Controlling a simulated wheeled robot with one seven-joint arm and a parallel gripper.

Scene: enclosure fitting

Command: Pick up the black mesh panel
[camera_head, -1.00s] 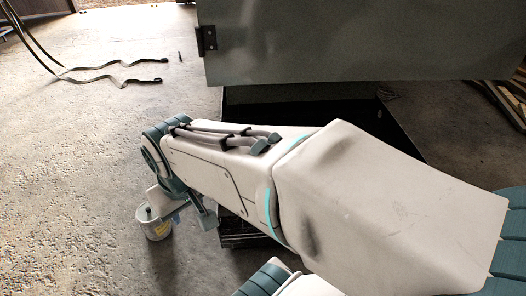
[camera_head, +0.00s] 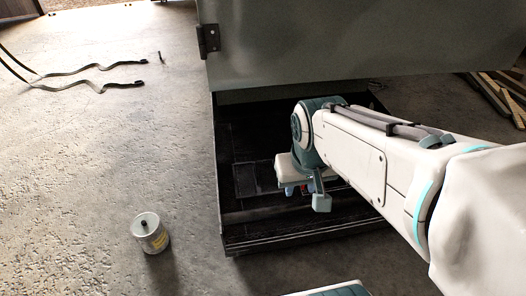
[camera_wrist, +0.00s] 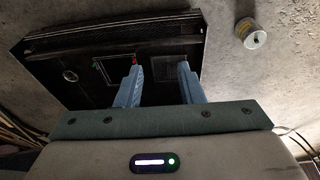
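A dark rectangular panel (camera_head: 245,179) with a thin pale outline lies inside the open black enclosure (camera_head: 262,240); it may be the black mesh panel, but its surface is too dark to confirm mesh. It also shows in the wrist view (camera_wrist: 172,66), near the right fingertip. My gripper (camera_head: 300,189) is above the enclosure interior, to the right of this panel in the head view. In the wrist view my gripper (camera_wrist: 160,64) has its two blue fingers apart, with nothing visibly held between them. The arm hides part of the enclosure's interior.
A raised grey-green lid (camera_head: 350,40) stands behind the enclosure. A pale can (camera_head: 150,233) sits on the floor to the left; it also shows in the wrist view (camera_wrist: 251,33). Straps (camera_head: 95,82) lie at upper left, and wooden slats (camera_head: 502,98) at right. The left floor is mostly clear.

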